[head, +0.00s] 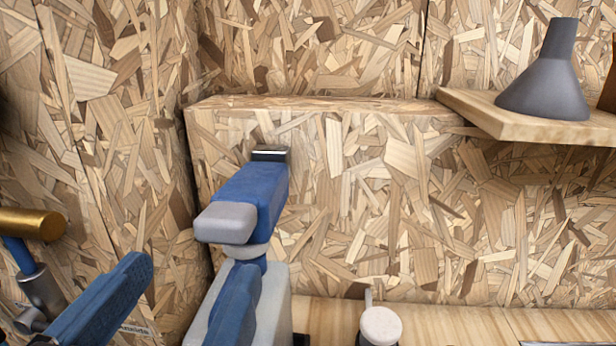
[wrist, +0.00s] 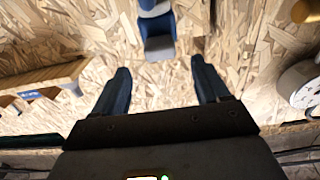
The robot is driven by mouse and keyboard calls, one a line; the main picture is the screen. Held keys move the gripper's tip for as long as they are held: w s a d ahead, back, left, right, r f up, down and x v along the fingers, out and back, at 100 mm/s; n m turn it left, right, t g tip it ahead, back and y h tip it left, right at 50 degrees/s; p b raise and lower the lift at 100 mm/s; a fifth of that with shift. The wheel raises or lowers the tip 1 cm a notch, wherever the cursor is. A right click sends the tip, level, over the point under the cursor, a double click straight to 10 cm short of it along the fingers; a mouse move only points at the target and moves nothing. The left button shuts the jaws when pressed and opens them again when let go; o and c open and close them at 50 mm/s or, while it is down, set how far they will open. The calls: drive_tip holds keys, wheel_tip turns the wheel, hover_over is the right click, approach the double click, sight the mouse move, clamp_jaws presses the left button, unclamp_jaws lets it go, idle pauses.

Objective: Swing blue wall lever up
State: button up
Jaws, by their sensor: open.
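My gripper (wrist: 160,65) shows in the wrist view with its two dark blue fingers spread apart and nothing between them. A blue lever-like part (wrist: 155,26) with white and grey sections comes in from the top of that view, beyond the fingers and roughly in line with the gap. It appears apart from both fingers. Its upper part is cut off by the picture edge.
A chipboard wall box (head: 390,210) fills the middle of the head view. A wooden shelf (head: 470,108) with a grey cone (head: 548,80) juts out at right. A gold-coloured cylinder (head: 32,224) is at the left edge. A white reel-like disc (wrist: 302,85) shows right in the wrist view.

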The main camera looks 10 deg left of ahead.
sight(215, 234)
drive_tip(key=shift+w+a+p, duration=0.15)
drive_tip(key=shift+w+p, duration=0.35)
drive_tip(key=shift+w, duration=1.6)
drive_tip(key=shift+w+a+p, duration=0.1)
drive_tip(key=shift+w+p, duration=0.35)
drive_tip(key=shift+w, duration=1.6)
clamp_jaws()
